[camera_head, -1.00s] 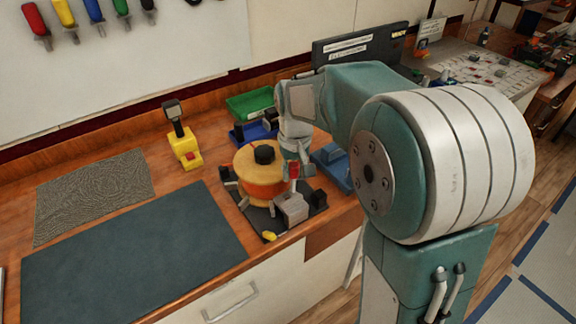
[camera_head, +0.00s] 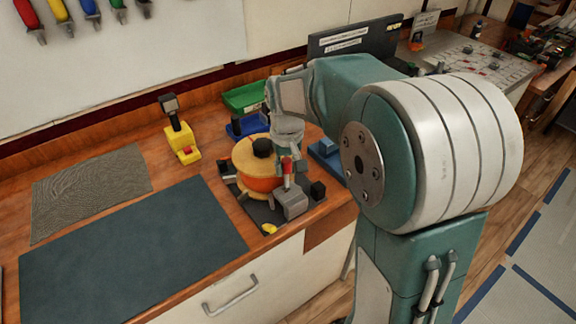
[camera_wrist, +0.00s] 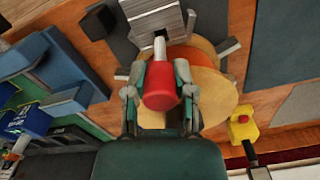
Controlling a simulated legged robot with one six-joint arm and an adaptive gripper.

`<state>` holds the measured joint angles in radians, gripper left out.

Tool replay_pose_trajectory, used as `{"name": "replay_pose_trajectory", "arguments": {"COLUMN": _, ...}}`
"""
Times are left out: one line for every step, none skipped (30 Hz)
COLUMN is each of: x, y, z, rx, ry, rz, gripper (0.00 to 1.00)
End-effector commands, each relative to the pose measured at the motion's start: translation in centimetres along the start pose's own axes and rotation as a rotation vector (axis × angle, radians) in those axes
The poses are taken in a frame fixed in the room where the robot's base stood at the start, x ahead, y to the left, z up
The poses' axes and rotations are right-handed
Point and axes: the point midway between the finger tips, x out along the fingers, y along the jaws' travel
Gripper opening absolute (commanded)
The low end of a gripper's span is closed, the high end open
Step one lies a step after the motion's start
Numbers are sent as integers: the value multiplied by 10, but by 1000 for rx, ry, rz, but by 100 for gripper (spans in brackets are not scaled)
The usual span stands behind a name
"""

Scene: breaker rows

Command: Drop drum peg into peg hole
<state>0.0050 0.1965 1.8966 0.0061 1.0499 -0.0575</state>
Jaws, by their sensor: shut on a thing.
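The drum peg (camera_wrist: 161,88) has a red head and a pale metal shaft. My gripper (camera_wrist: 161,92) is shut on its red head in the wrist view. The shaft points at the grey ridged block (camera_wrist: 152,14); the peg shows as a red and pale upright piece (camera_head: 287,171) just above that block (camera_head: 291,204) in the head view. The yellow and orange drum (camera_head: 247,160), with a black knob, stands beside the block on a dark base plate.
A yellow stand with a black top (camera_head: 180,138), a green bin (camera_head: 243,97) and blue fixtures (camera_head: 326,153) are near the drum. A dark mat (camera_head: 130,250) covers open bench at left. Small black blocks stand close to the grey block.

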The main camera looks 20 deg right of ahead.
Motion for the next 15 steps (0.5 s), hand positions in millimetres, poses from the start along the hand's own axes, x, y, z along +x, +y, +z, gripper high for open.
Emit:
{"name": "replay_pose_trajectory", "arguments": {"x": 0, "y": 0, "z": 0, "rx": 0, "ry": 0, "rz": 0, "gripper": 0}}
{"name": "replay_pose_trajectory", "arguments": {"x": 0, "y": 1, "z": 0, "rx": 0, "ry": 0, "rz": -1, "gripper": 0}}
{"name": "replay_pose_trajectory", "arguments": {"x": 0, "y": 1, "z": 0, "rx": 0, "ry": 0, "rz": -2, "gripper": 0}}
{"name": "replay_pose_trajectory", "arguments": {"x": 0, "y": 2, "z": 0, "rx": 0, "ry": 0, "rz": -2, "gripper": 0}}
{"name": "replay_pose_trajectory", "arguments": {"x": 0, "y": 2, "z": 0, "rx": 0, "ry": 0, "rz": -2, "gripper": 0}}
{"name": "replay_pose_trajectory", "arguments": {"x": 0, "y": 2, "z": 0, "rx": 0, "ry": 0, "rz": -2, "gripper": 0}}
{"name": "replay_pose_trajectory", "arguments": {"x": 0, "y": 3, "z": 0, "rx": 0, "ry": 1, "rz": -3, "gripper": 0}}
{"name": "replay_pose_trajectory", "arguments": {"x": 0, "y": 3, "z": 0, "rx": 0, "ry": 1, "rz": -3, "gripper": 0}}
{"name": "replay_pose_trajectory", "arguments": {"x": 0, "y": 4, "z": 0, "rx": 0, "ry": 1, "rz": -4, "gripper": 0}}
{"name": "replay_pose_trajectory", "arguments": {"x": 0, "y": 4, "z": 0, "rx": 0, "ry": 1, "rz": -4, "gripper": 0}}
{"name": "replay_pose_trajectory", "arguments": {"x": 0, "y": 5, "z": 0, "rx": 0, "ry": 1, "rz": -4, "gripper": 0}}
{"name": "replay_pose_trajectory", "arguments": {"x": 0, "y": 5, "z": 0, "rx": 0, "ry": 1, "rz": -4, "gripper": 0}}
{"name": "replay_pose_trajectory", "arguments": {"x": 0, "y": 6, "z": 0, "rx": 0, "ry": 1, "rz": -3, "gripper": 0}}
{"name": "replay_pose_trajectory", "arguments": {"x": 0, "y": 6, "z": 0, "rx": 0, "ry": 1, "rz": -3, "gripper": 0}}
{"name": "replay_pose_trajectory", "arguments": {"x": 0, "y": 6, "z": 0, "rx": 0, "ry": 1, "rz": -2, "gripper": 0}}
